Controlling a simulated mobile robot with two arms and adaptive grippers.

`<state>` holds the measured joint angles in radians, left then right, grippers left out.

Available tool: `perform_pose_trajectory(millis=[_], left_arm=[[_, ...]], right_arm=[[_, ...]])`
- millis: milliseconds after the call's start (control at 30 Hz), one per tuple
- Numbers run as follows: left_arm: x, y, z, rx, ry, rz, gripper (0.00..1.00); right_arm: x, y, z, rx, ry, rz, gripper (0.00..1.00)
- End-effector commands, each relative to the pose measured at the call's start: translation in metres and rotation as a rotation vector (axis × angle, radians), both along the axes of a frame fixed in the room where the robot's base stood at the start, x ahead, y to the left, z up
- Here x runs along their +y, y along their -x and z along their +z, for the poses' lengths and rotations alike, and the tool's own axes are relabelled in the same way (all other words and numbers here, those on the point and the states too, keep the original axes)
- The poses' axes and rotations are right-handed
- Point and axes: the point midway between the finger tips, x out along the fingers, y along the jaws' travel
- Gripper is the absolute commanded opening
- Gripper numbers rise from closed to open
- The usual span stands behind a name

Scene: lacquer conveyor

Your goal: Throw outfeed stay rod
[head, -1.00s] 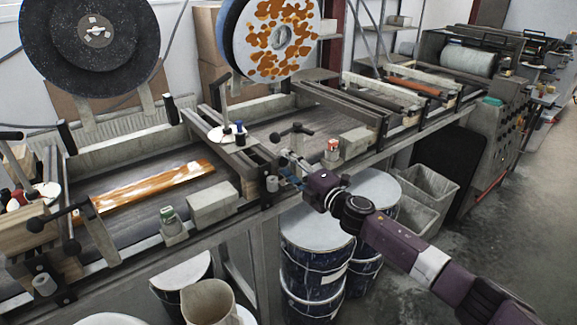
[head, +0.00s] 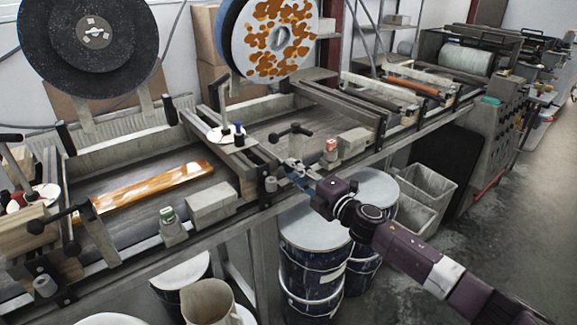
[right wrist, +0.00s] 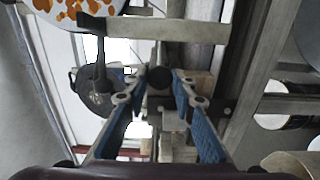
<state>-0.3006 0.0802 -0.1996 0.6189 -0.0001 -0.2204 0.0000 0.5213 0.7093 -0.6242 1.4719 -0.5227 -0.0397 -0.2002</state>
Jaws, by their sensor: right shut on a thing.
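My right gripper (head: 291,168) is at the near rail of the conveyor, just below a black-handled lever (head: 292,131). In the right wrist view its two blue-padded fingers (right wrist: 158,90) are closed around a small dark round knob (right wrist: 158,78), which I take to be the end of the outfeed stay rod. The rest of the rod is hard to tell from the frame behind it. In the head view the fingers hide the held part. The lever's dark handle also shows left of the fingers in the wrist view (right wrist: 98,55). My left gripper is not in view.
A small red-capped container (head: 331,147) and a pale block (head: 354,141) sit on the rail right of the gripper. Blue drums (head: 310,262) and grey bins (head: 428,188) stand below. A large orange-spotted disc (head: 275,40) stands behind. The floor at right is clear.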

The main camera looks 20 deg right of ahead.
Motion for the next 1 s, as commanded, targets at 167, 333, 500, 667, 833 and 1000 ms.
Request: perform_pose_trajectory(millis=[167,333,500,667,833,1000], left_arm=[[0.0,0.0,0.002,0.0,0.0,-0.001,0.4],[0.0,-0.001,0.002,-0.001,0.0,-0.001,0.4],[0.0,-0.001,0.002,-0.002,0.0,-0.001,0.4],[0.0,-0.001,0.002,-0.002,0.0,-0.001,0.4],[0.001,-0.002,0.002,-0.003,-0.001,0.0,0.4],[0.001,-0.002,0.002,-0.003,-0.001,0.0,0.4]], right_arm=[[-0.003,0.01,-0.002,0.004,0.001,0.002,0.0],[-0.003,0.01,-0.003,0.004,0.003,0.002,0.0],[-0.002,0.01,-0.003,0.004,0.003,0.002,0.33],[-0.003,0.01,-0.001,0.002,0.002,0.001,0.41],[-0.003,0.01,-0.001,0.002,0.002,0.001,0.41],[-0.006,0.018,-0.002,0.003,0.001,0.001,0.41]])
